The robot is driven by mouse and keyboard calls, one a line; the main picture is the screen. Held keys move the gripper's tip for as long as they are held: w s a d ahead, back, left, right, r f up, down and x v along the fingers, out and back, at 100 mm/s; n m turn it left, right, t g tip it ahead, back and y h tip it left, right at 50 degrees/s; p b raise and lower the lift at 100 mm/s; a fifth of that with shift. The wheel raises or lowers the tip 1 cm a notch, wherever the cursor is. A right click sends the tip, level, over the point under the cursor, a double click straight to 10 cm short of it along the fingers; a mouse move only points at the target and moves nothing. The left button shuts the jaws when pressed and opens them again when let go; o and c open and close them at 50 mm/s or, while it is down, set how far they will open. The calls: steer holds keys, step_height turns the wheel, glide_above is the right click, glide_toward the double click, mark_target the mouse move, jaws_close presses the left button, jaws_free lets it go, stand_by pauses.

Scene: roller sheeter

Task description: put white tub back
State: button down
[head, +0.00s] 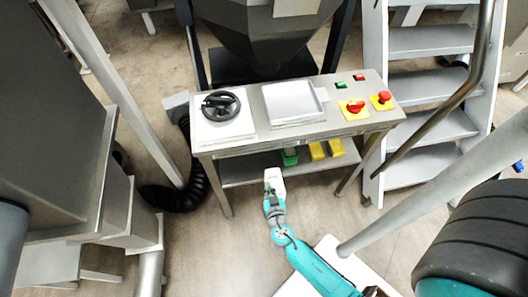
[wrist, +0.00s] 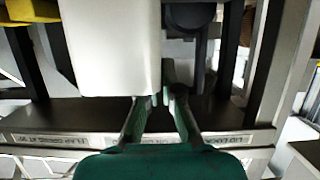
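The white tub (head: 274,178) is at the end of my arm, in front of the lower shelf (head: 240,172) of the steel control table. In the wrist view the white tub (wrist: 110,45) fills the upper left. My gripper (wrist: 158,100) has one finger over the tub's face near its right edge and the other just past that edge, so it looks shut on the tub's wall. In the head view my gripper (head: 270,198) is partly hidden. A green tub (head: 290,157) and two yellow tubs (head: 317,151) (head: 336,147) stand on the lower shelf.
The table top carries a black handwheel (head: 221,105), a pale tray (head: 291,103) and red switches (head: 355,106). Table legs flank the shelf. Metal stairs (head: 430,120) stand right, a black hose (head: 190,180) left. The shelf's left part looks bare. A labelled edge (wrist: 60,138) crosses the wrist view.

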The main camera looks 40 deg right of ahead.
steer(key=shift+w+d+r+x, duration=0.15)
steer(key=shift+r+x, duration=0.3)
steer(key=shift+x, duration=2.55)
steer(key=shift+w+d+r+x, duration=0.1)
steer(key=shift+r+x, duration=0.4)
steer(key=shift+x, duration=2.45)
steer(key=shift+w+d+r+x, duration=0.15)
steer(key=shift+r+x, duration=0.3)
steer(key=shift+x, duration=2.55)
steer(key=c, duration=1.3)
jaws_free()
steer(key=shift+f, duration=0.1)
